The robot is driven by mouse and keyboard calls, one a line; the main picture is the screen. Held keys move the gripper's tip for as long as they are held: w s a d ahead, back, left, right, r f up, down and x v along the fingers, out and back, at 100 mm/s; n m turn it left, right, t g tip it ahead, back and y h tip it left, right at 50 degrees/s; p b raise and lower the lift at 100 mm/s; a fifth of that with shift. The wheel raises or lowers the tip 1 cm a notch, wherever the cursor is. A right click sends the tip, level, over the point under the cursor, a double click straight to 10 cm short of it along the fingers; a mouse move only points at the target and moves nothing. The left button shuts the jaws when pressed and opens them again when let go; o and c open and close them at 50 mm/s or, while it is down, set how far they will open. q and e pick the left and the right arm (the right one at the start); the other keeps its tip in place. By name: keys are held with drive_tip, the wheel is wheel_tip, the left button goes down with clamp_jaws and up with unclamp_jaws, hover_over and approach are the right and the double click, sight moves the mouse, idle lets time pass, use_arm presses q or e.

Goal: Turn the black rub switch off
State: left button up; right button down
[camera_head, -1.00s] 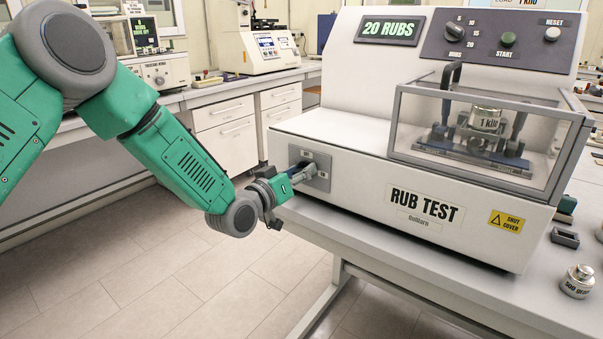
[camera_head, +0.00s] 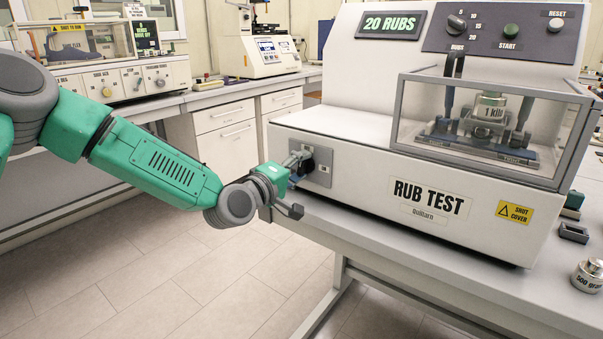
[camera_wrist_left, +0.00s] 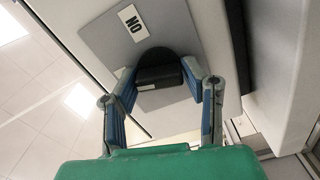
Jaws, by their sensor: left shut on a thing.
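The black rub switch (camera_head: 308,164) is a round knob on a grey plate (camera_head: 324,174) at the left end of the white rub test machine (camera_head: 345,130). It also shows in the left wrist view (camera_wrist_left: 160,76), below a white label reading "ON" (camera_wrist_left: 132,19). My left gripper (camera_head: 299,163) reaches it from the left. In the left wrist view my left gripper (camera_wrist_left: 160,84) has one finger on each side of the knob's dark grip and is shut on it. The fingers partly hide the knob in the head view. My right gripper is not in view.
The machine's display (camera_head: 390,25) reads "20 RUBS". A clear cover (camera_head: 480,130) encloses the rubbing carriage and 1 kilo weight (camera_head: 490,107). A 500 gram weight (camera_head: 588,275) stands on the bench at right. Open floor (camera_head: 200,270) lies below my left arm.

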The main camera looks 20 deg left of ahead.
use_arm(q)
drive_tip(key=shift+s+f+n+b, duration=0.1)
drive_tip(key=shift+f+n+b, duration=0.25)
drive_tip(key=shift+n, duration=0.3)
drive_tip(key=shift+s+f+n+b, duration=0.1)
drive_tip(key=shift+f+n+b, duration=0.15)
drive_tip(key=shift+n, duration=0.4)
drive_tip(key=o, duration=1)
drive_tip(key=shift+o, duration=0.6)
drive_tip(key=shift+w+a+r, duration=0.1)
drive_tip(key=shift+a+r, duration=0.05)
drive_tip(key=shift+r, duration=0.1)
drive_tip(key=shift+s+a, duration=0.1)
drive_tip(key=shift+s, duration=0.15)
drive_tip(key=v, duration=1.1)
drive_tip(key=shift+s, duration=0.25)
drive_tip(key=shift+a, duration=0.1)
